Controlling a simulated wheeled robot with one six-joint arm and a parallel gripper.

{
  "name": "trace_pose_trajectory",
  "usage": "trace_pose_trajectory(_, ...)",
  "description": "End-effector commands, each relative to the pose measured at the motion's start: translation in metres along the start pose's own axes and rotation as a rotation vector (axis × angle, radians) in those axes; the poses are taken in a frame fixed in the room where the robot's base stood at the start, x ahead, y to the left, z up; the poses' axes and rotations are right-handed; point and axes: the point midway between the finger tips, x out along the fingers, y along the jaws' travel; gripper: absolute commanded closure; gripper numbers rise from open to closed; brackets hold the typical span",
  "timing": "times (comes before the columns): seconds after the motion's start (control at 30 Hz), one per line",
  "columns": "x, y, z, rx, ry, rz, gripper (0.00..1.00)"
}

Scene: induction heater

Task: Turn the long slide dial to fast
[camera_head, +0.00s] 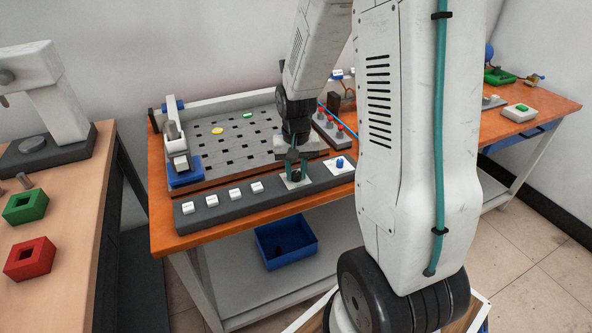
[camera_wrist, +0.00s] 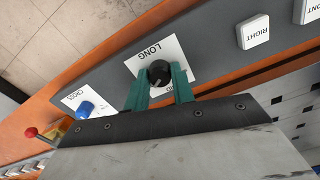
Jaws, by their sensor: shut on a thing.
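The long slide dial is a small black knob (camera_wrist: 159,72) on a white label plate marked LONG (camera_wrist: 147,52). It sits on the dark grey control panel (camera_head: 270,200) along the front of the orange table, and the dial also shows in the head view (camera_head: 296,177). My gripper (camera_wrist: 161,79) reaches down to it with its green fingers (camera_head: 297,169) on either side of the knob, shut on it. The rest of the plate's lettering is hidden by the fingers, so I cannot read the dial's setting.
A blue knob (camera_head: 340,163) on its own white plate stands close to the right of the dial. Several white buttons (camera_head: 212,200) line the panel to the left. Behind is a perforated grey bed (camera_head: 220,142); red-topped switches (camera_head: 329,124) stand behind the blue knob.

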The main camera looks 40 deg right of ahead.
Motion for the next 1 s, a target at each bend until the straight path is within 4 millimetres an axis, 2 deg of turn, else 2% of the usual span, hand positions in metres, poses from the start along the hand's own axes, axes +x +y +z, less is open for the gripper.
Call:
trace_pose_trajectory(0.27,-0.001,0.000,-0.002,0.001,0.005,-0.001,0.98)
trace_pose_trajectory(0.3,-0.001,0.000,-0.002,0.000,0.005,-0.001,0.67)
trace_pose_trajectory(0.37,-0.001,0.000,-0.002,0.000,0.004,-0.001,0.54)
trace_pose_trajectory(0.7,-0.005,0.000,-0.001,-0.001,0.003,-0.001,0.54)
trace_pose_trajectory(0.77,-0.011,0.000,-0.001,0.000,0.004,-0.001,0.54)
trace_pose_trajectory(1.0,-0.053,0.000,-0.002,0.000,0.007,-0.001,0.54)
